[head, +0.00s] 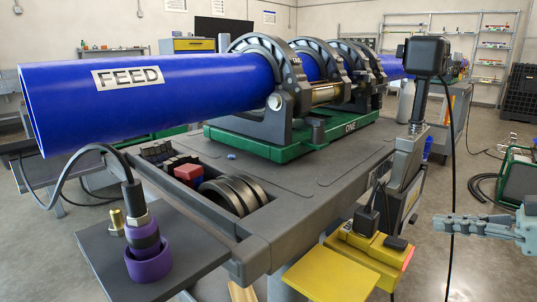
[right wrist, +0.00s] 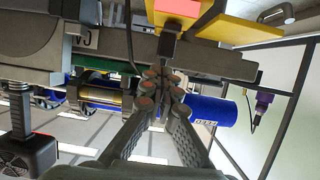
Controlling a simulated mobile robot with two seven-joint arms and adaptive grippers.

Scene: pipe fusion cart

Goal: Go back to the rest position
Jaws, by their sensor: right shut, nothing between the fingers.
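My right gripper (head: 440,226) comes in from the right edge of the head view, at the right of the cart and apart from it. In the right wrist view its two fingers (right wrist: 160,88) meet at the tips, shut and empty. The grey cart (head: 330,180) carries a green machine base (head: 275,146) with dark ring clamps around a blue pipe (head: 200,85) marked FEED. The blue pipe also shows in the right wrist view (right wrist: 205,107). My left gripper is not in view.
A yellow box (head: 372,255) hangs at the cart's right end, beside an upright post with a black head (head: 427,55) and a hanging cable. A purple connector (head: 148,255) stands on the front-left shelf. Open floor lies right of the cart, with a green-framed unit (head: 519,172) beyond.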

